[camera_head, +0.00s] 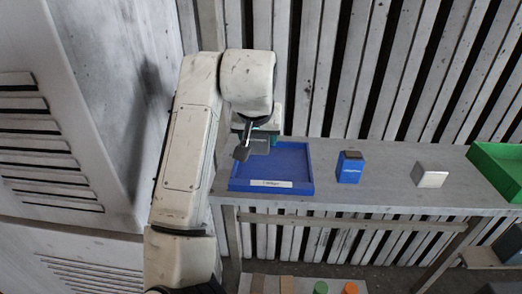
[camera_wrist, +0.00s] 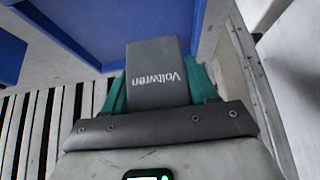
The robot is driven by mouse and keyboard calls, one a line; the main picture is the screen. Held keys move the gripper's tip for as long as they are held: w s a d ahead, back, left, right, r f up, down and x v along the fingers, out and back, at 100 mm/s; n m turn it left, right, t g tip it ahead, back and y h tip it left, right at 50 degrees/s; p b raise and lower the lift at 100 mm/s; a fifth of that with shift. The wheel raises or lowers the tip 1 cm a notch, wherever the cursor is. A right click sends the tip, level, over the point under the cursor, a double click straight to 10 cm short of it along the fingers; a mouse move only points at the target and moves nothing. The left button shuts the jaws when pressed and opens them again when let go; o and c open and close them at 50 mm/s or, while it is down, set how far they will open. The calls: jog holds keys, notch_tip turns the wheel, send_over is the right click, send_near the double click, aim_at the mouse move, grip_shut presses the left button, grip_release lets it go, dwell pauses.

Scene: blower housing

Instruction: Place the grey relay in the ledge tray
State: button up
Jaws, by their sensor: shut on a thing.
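The grey relay (camera_wrist: 158,70), a dark grey block marked "Voltwren", sits between the teal fingers of my gripper (camera_wrist: 160,88) in the wrist view. My gripper (camera_head: 260,135) is shut on it. In the head view the relay (camera_head: 242,151) shows over the left back part of a blue tray (camera_head: 303,188) with a white label on its front. The label is too small to read. The relay looks held above the tray floor; the exact height cannot be told. The tray's blue wall also shows in the wrist view (camera_wrist: 85,30).
On the grey ledge (camera_head: 385,195), right of the blue tray, stand a blue block with a dark top (camera_head: 350,168) and a light grey block (camera_head: 432,175). A green tray (camera_head: 495,165) is at the far right. A louvred housing (camera_head: 50,130) is at left; a slatted wall stands behind.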

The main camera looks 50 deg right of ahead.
aim_at(261, 162)
jog(key=shift+d+x, duration=0.25)
jog(key=shift+x, duration=1.15)
jog(key=shift+f, duration=1.45)
jog(key=shift+f, duration=0.15)
jog(key=o, duration=1.1)
jog(key=shift+r, duration=0.3)
jog(key=v, duration=1.1)
jog(key=shift+s+a+r, duration=0.2)
jog(key=shift+r, duration=0.05)
